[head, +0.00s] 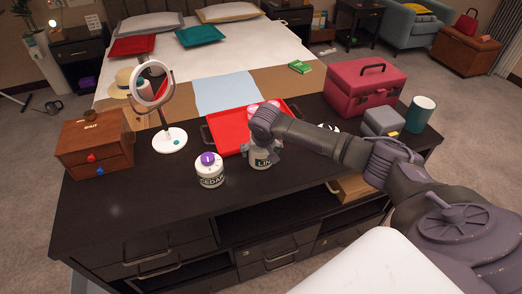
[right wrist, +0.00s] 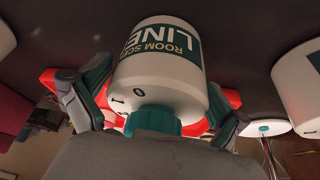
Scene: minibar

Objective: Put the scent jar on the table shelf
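A white scent jar (head: 261,157) with a teal cap and a "ROOM SCENT LINEN" label is at the dark table's front middle. My right gripper (head: 262,145) is over it, with fingers close against both sides; they look shut on it. In the right wrist view the jar (right wrist: 162,68) fills the space between the fingers (right wrist: 160,95). I cannot tell whether it is lifted. Another white jar (head: 210,173), labelled CEDAR with a purple cap, stands just left. The dark table (head: 120,215) has an open shelf space (head: 270,213) in its front. My left gripper is not in view.
A red tray (head: 228,131) lies behind the jar. A round mirror (head: 170,139) and a wooden drawer box (head: 95,147) stand left. A pink case (head: 364,87), grey box (head: 383,122) and teal cup (head: 419,114) stand right. The table's front left top is clear.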

